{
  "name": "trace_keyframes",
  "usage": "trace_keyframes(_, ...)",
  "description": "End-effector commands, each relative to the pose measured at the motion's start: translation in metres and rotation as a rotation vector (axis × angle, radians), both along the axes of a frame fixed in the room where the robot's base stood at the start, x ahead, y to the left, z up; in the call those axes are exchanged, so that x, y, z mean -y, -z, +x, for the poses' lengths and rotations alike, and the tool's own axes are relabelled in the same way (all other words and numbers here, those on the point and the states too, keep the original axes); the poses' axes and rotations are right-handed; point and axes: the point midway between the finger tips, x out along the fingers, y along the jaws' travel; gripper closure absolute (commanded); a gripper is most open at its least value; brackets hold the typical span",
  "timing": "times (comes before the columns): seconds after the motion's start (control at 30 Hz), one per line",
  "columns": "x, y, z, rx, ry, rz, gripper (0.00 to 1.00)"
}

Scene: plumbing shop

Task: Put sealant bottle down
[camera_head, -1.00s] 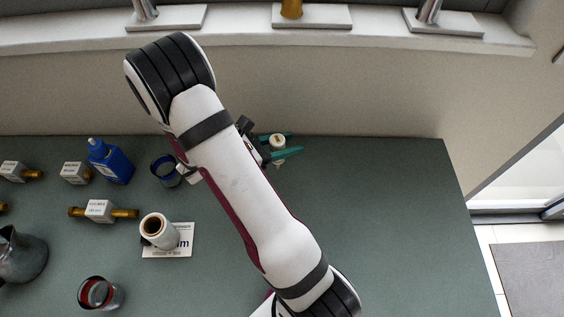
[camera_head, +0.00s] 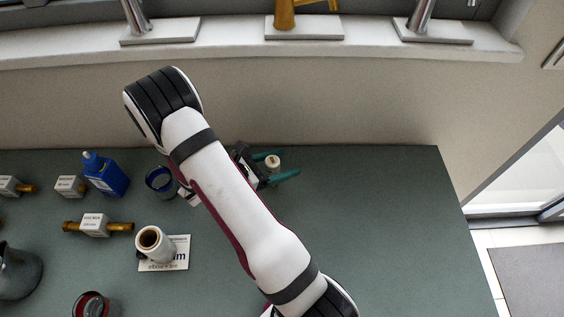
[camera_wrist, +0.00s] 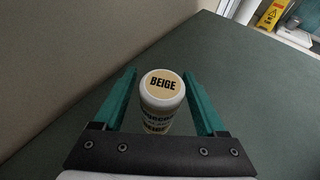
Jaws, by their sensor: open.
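The sealant bottle (camera_wrist: 161,92) is a white cylinder with a cream top marked BEIGE. In the wrist view it stands between the two teal fingers of my gripper (camera_wrist: 162,95), with a gap on each side. My gripper is open around the bottle. The bottle appears upright on the dark green bench top. My arm hides much of the gripper body in the head view.
The bench (camera_head: 380,230) is clear to the right. The wall rises behind.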

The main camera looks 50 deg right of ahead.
Motion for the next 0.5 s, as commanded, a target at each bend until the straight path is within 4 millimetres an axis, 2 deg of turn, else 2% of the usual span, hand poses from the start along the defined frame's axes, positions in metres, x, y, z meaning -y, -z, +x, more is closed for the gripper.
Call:
trace_keyframes(0.13, -0.014, -0.009, 0.004, 0.003, -0.004, -0.002, 0.26)
trace_keyframes(0.5, -0.093, -0.042, 0.02, 0.004, -0.004, -0.001, 0.26)
